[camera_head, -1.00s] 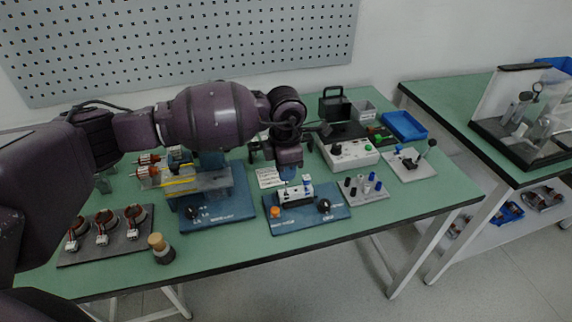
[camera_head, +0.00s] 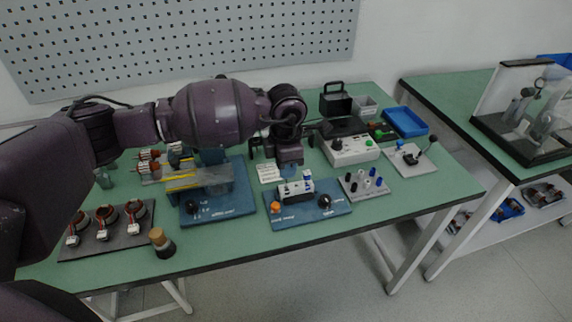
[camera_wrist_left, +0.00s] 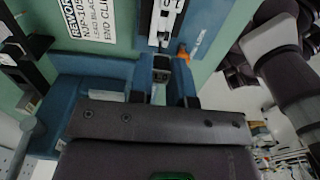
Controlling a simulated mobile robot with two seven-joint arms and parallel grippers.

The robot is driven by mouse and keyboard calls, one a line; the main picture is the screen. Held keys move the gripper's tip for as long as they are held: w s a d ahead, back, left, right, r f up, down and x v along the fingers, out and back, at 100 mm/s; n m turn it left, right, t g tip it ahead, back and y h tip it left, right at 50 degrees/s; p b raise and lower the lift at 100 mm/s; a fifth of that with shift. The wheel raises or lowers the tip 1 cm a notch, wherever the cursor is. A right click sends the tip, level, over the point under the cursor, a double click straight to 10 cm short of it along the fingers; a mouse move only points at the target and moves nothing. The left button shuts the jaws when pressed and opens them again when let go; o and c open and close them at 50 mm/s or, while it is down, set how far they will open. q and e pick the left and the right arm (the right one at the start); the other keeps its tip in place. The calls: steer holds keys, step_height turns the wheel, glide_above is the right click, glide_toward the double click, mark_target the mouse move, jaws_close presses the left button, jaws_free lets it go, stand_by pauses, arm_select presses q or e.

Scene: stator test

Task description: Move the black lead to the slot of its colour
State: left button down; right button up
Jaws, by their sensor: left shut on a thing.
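My left gripper (camera_head: 289,170) points down just behind the white terminal block (camera_head: 296,191) on a blue fixture plate (camera_head: 335,211). In the left wrist view the gripper (camera_wrist_left: 161,88) is shut on a small dark piece (camera_wrist_left: 161,70), which looks like the black lead's end; the fingers hide much of it. The white block (camera_wrist_left: 166,18) with dark slots lies just beyond the fingertips. Whether the dark piece touches the block I cannot tell. A blue lead piece (camera_head: 308,177) stands at the block's right end. My right gripper is not in view.
The plate carries an orange button (camera_head: 276,207) and a black knob (camera_head: 324,201). A white printed card (camera_wrist_left: 91,20) lies behind it. A grey plate with coloured posts (camera_head: 364,187) stands to the right, a larger blue fixture (camera_head: 240,201) to the left.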

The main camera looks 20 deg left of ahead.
arm_select(q)
steer(key=shift+f, duration=0.55)
stand_by(0.8)
steer(key=shift+f+b, duration=0.3)
steer(key=shift+f, duration=0.1)
steer(key=shift+f, duration=0.2)
steer(key=shift+f, duration=0.4)
steer(key=c, duration=1)
jaws_free()
